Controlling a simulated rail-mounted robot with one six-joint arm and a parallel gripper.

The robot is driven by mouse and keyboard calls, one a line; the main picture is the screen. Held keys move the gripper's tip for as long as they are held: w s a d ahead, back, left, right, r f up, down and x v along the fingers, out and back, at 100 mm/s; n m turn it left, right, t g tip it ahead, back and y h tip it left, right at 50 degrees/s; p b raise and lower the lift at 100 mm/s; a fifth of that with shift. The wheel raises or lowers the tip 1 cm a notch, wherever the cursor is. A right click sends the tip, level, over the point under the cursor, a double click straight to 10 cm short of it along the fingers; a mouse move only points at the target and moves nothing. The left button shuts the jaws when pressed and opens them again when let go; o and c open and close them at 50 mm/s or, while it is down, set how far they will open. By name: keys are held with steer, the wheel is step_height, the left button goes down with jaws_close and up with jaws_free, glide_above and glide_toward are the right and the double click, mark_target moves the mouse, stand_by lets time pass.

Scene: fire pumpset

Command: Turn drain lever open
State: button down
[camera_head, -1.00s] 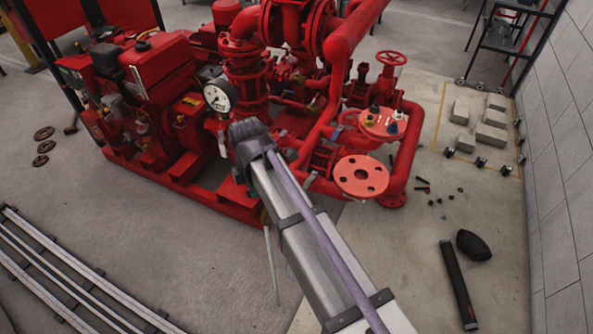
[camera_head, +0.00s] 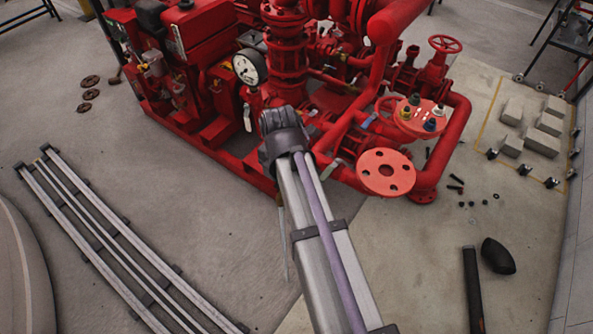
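A small pale lever-like part (camera_head: 247,118) hangs just below the round white pressure gauge (camera_head: 246,68) on the red pumpset (camera_head: 215,50). I cannot tell for certain that it is the drain lever. My arm reaches up from the bottom of the picture, and its dark end (camera_head: 283,132) stands in front of the pumpset, right of and below the gauge. It appears apart from the pale part. The fingers of my gripper cannot be made out, so its opening and any contact are hidden. The arm's end covers some pipework behind it.
A red round flange (camera_head: 386,172) and a plate with coloured knobs (camera_head: 420,118) lie right of my arm. A dark tube (camera_head: 473,290) and a black lump (camera_head: 497,256) rest on the floor. Metal rails (camera_head: 110,250) run at left. Grey blocks (camera_head: 541,143) sit at right.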

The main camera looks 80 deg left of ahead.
stand_by(0.4)
steer(key=c, duration=1)
jaws_free()
step_height(320, 180, up, 11)
steer(key=p, duration=1)
steer(key=shift+f+p, duration=0.15)
steer(key=shift+p, duration=0.25)
